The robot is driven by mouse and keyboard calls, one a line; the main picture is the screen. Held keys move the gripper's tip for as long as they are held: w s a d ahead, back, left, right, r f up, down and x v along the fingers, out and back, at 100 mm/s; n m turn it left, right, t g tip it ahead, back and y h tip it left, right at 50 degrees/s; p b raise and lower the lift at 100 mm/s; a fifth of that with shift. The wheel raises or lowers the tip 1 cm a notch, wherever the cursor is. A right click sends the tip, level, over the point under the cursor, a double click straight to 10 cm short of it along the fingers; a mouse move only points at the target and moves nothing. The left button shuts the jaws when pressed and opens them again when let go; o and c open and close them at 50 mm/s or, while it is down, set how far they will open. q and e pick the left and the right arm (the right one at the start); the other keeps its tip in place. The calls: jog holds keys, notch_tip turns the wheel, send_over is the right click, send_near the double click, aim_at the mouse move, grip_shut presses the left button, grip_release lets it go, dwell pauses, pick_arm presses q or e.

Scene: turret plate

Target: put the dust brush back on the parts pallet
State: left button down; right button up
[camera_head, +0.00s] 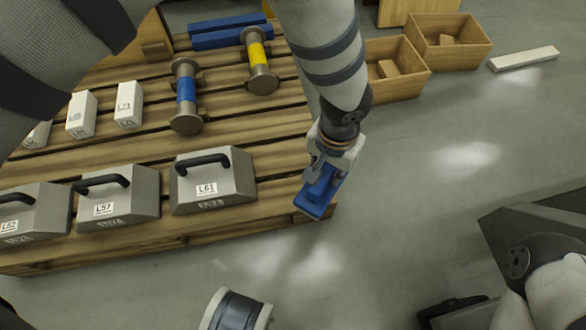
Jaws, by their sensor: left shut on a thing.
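The parts pallet (235,128) is a slatted wooden platform filling the left and middle of the view. My left gripper (332,165) is shut on a blue block-like thing, which I take to be the dust brush (317,197). The brush points down and is tilted, in front of the pallet's right front corner. Whether it touches the pallet I cannot tell. The gripper hides its upper part. My right gripper is not clearly visible; only parts of my right arm show at the lower right.
On the pallet stand grey handled blocks, including L61 (212,181) and L57 (117,200), white labelled blocks (129,104), a blue-banded spool (186,95), a yellow-banded spool (260,62) and blue bars (228,36). Wooden bins (447,40) and a pale bar (524,58) lie beyond.

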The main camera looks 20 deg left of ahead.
pick_arm(q)
jog(key=w+a+f+b, duration=0.1)
jog(key=a+f+b, duration=0.1)
jog(key=a+f, duration=0.1)
jog(key=w+a+f+b, duration=0.2)
jog(key=a+f, duration=0.1)
jog(key=f, duration=0.2)
jog(key=w+a+f+b, duration=0.2)
jog(key=a+f, duration=0.1)
jog(key=f, duration=0.1)
jog(key=shift+a, duration=0.3)
jog(key=shift+r, duration=0.15)
jog(key=c, duration=1.4)
grip_release()
jog(key=shift+f, duration=0.2)
jog(key=shift+o, duration=0.2)
pick_arm(e)
jog(key=shift+g, duration=0.7)
jog(key=f, duration=0.1)
jog(key=s+f, duration=0.1)
jog(key=f, duration=0.1)
jog(key=s+f, duration=0.1)
jog(key=shift+f, duration=0.4)
